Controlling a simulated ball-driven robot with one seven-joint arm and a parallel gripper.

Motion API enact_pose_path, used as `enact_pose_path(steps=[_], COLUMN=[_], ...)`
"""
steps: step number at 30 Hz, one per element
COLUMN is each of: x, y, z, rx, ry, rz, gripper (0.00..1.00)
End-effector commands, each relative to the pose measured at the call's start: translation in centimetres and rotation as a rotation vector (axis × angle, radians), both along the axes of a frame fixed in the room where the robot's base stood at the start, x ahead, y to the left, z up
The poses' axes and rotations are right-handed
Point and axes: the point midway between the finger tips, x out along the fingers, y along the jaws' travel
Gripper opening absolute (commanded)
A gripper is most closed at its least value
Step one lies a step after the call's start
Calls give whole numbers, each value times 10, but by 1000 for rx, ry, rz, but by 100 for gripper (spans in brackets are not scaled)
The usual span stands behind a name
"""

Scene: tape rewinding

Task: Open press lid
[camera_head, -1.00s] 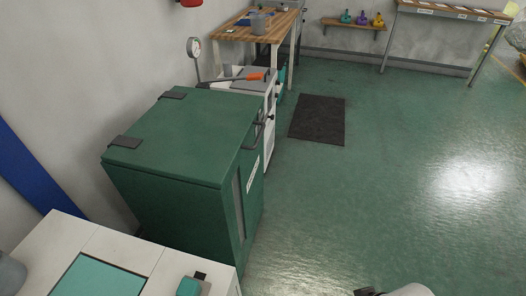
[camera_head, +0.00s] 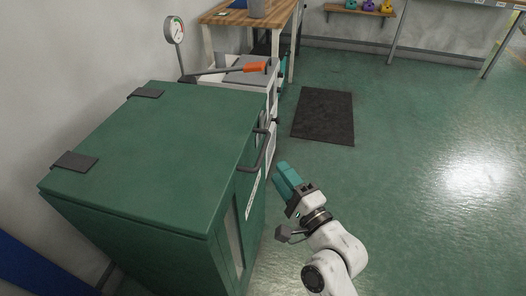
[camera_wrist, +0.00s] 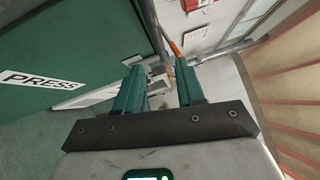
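The press is a large green cabinet with a flat green lid (camera_head: 165,145), which lies shut on top. Two dark hinges (camera_head: 75,161) sit along the lid's left edge. A dark bar handle (camera_head: 265,152) sticks out at the lid's right edge, above the white label. My gripper (camera_head: 283,174) with teal fingers is just right of the handle, apart from it. In the wrist view my gripper (camera_wrist: 160,78) has its fingers spread with nothing between them. The "PRESS" label (camera_wrist: 42,80) shows at the left there, and a grey bar (camera_wrist: 152,25), likely the handle, passes beyond the fingers.
A white machine with a grey top, an orange-gripped lever (camera_head: 255,67) and a dial gauge (camera_head: 175,31) stands behind the press. A dark mat (camera_head: 323,115) lies on the green floor. A wooden table (camera_head: 235,15) is further back. The floor to the right is clear.

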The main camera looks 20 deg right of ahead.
Motion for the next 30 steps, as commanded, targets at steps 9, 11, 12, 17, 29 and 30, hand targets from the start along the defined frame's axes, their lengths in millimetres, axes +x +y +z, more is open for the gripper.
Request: enact_pose_path(steps=[9, 11, 12, 17, 29, 30], x=[56, 66, 71, 87, 93, 93], y=[8, 10, 10, 13, 14, 14], z=[10, 11, 11, 13, 13, 13], rx=[-4, -5, -6, -5, -5, -5], ry=[-1, -1, 1, 0, 1, 2], rz=[0, 0, 0, 0, 0, 0], gripper=[38, 38, 38, 38, 38, 34])
